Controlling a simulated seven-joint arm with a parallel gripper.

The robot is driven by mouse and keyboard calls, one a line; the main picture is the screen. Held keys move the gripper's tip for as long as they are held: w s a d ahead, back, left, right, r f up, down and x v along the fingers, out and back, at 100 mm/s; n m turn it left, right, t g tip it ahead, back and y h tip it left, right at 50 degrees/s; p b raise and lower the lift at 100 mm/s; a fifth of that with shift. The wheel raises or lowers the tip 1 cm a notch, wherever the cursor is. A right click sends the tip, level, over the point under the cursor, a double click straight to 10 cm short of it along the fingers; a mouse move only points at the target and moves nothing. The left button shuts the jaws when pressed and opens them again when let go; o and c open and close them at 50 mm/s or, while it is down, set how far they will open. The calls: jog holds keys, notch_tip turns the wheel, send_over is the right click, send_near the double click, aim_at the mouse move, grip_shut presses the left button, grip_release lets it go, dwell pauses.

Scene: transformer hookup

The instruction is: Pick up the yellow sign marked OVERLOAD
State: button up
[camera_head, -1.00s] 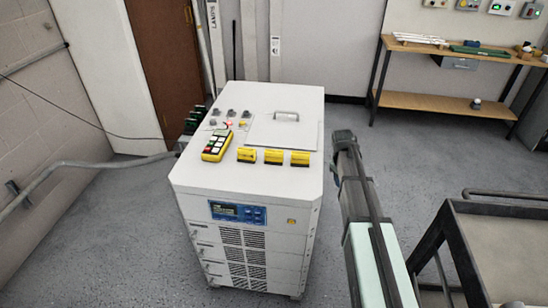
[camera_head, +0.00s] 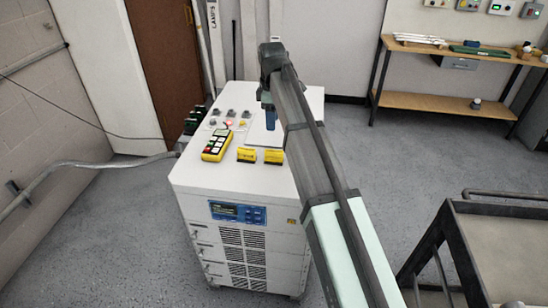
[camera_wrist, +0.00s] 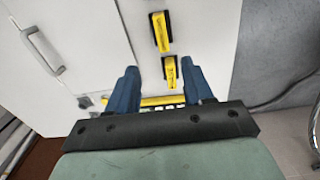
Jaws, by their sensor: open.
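Two small yellow signs stand on the white cabinet's top in the head view, a left one (camera_head: 246,155) and a middle one (camera_head: 273,157). The wrist view shows two yellow signs, one higher in the picture (camera_wrist: 161,32) and one lower (camera_wrist: 170,73). Their lettering is too small to read, so I cannot tell which is OVERLOAD. My gripper (camera_wrist: 158,65) is open and empty, pointing down over the cabinet top. The lower sign appears between its fingertips in the wrist view; the height gap is unclear. One blue finger (camera_head: 270,118) shows in the head view. My arm hides the cabinet top's right side.
The white cabinet (camera_head: 240,190) carries a yellow keypad box (camera_head: 216,145), several knobs, a red light and a handled panel (camera_wrist: 75,50). A cart (camera_head: 500,208) stands at right, a workbench (camera_head: 455,50) behind.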

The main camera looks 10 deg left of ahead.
send_over(274, 151)
jog(key=f, duration=0.8)
jog(key=shift+a+f, duration=0.25)
jog(key=shift+a, duration=0.1)
jog(key=shift+s+d+f, duration=0.1)
jog(key=shift+d+f, duration=0.1)
jog(key=shift+f, duration=1.1)
jog(key=shift+d+f, duration=0.15)
jog(key=shift+f, duration=1.1)
grip_shut()
